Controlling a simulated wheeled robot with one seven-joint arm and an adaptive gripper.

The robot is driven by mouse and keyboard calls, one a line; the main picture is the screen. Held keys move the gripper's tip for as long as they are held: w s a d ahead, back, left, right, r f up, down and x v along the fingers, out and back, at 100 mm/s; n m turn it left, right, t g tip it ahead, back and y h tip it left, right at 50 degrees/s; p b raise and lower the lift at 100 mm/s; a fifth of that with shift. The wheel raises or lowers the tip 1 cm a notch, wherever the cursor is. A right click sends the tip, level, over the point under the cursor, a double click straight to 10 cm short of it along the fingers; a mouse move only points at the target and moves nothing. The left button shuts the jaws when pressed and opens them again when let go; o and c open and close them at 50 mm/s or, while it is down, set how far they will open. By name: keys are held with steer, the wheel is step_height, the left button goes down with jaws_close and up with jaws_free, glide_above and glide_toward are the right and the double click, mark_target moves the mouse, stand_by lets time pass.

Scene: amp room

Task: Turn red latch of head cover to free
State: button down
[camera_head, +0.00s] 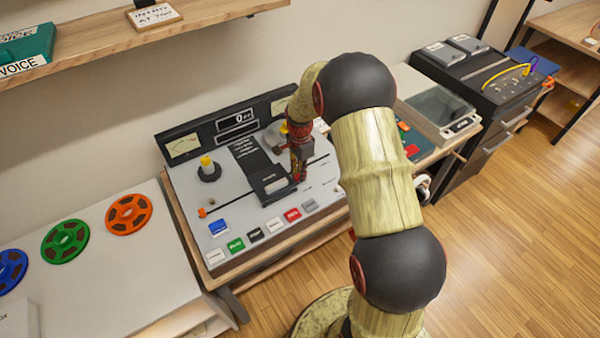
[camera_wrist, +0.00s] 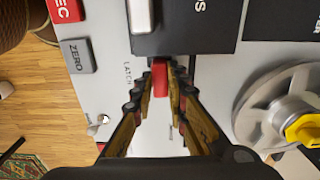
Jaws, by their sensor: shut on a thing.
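The tape machine (camera_head: 235,200) is a light grey deck with a black head cover (camera_head: 262,170) in its middle. In the wrist view the dark head cover (camera_wrist: 190,35) lies at the top, with a pale rectangle on it. The red latch (camera_wrist: 160,77) sits at the cover's edge beside the printed word LATCH. My gripper (camera_wrist: 160,82) has its fingers closed around the red latch, one on each side. In the head view my gripper (camera_head: 298,172) points down at the right edge of the cover, and the latch is hard to make out there.
A reel hub with a yellow knob (camera_wrist: 300,130) is close to the right of my fingers. Coloured buttons such as the red REC (camera_head: 292,215) line the deck's front. Coloured reels (camera_head: 65,242) lie on the left table. A shelf (camera_head: 160,30) hangs above; open floor is at right.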

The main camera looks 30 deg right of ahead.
steer(key=shift+n, duration=0.3)
steer(key=n+p, duration=0.2)
steer(key=n, duration=0.1)
steer(key=shift+s+r+n, duration=0.1)
steer(key=shift+s+n, duration=0.1)
steer(key=shift+n, duration=0.1)
steer(key=n+p, duration=0.1)
steer(key=n, duration=0.1)
steer(key=n+p, duration=0.1)
steer(key=n, duration=0.1)
steer(key=shift+s+d+n, duration=0.15)
steer(key=shift+s+n, duration=0.05)
steer(key=shift+n, duration=0.1)
steer(key=n+p, duration=0.1)
steer(key=n, duration=0.3)
steer(key=shift+s+d+p, duration=0.1)
steer(key=shift+d+p, duration=0.1)
steer(key=shift+p, duration=0.15)
steer(key=n, duration=0.3)
steer(key=n+p, duration=0.1)
steer(key=n, duration=0.1)
steer(key=shift+d, duration=0.25)
steer(key=c, duration=1.9)
jaws_free()
steer(key=shift+o, duration=0.7)
